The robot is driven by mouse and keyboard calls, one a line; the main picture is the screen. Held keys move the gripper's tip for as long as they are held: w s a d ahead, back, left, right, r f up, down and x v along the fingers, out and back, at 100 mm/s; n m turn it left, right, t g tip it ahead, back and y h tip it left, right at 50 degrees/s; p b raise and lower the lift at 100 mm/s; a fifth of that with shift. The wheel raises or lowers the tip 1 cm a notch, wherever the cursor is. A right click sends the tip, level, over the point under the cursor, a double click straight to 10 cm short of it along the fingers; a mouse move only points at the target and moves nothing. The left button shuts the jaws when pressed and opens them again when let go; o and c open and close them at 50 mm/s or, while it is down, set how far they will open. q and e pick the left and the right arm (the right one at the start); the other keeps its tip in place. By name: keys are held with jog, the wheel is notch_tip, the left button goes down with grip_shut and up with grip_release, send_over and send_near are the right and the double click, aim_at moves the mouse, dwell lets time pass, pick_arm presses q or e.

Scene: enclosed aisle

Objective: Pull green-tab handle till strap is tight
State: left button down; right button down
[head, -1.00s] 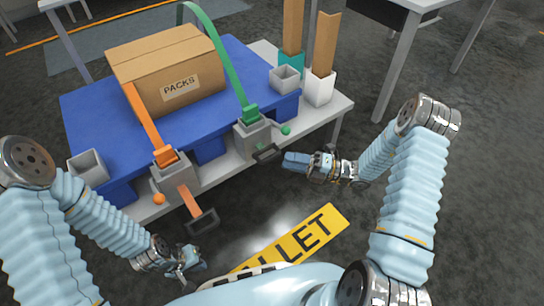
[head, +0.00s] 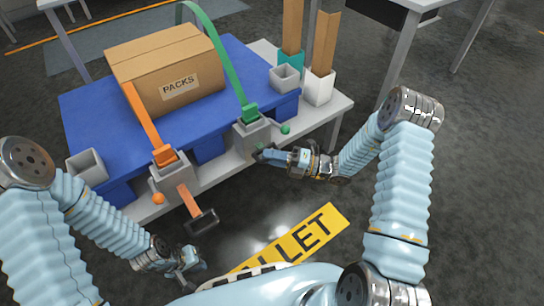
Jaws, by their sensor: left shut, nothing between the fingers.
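A green strap (head: 222,60) arches over the cardboard box and runs down into a grey buckle (head: 251,137) with a green tab (head: 251,114) on top. The dark handle loop below this buckle is mostly hidden by my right gripper (head: 266,156). The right fingertips are at the handle, in front of the buckle; whether they grip it is unclear. The strap bows outward above the box's right side. My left gripper (head: 188,270) is shut and empty, low over the floor, in front of the pallet.
The box marked PACKS (head: 165,68) sits on a blue pallet (head: 225,112). An orange strap (head: 148,122) with its own buckle (head: 172,172) and hanging handle (head: 202,221) is to the left. Grey, teal and white holders stand at the right.

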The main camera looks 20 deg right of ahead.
jog(key=s+d+p, duration=0.2)
jog(key=s, duration=0.3)
jog(key=shift+s, duration=0.35)
jog(key=c, duration=1.1)
grip_release()
jog(key=shift+c, duration=0.2)
jog(key=v, duration=1.4)
jog(key=shift+p, duration=0.3)
jog(key=shift+a, duration=0.1)
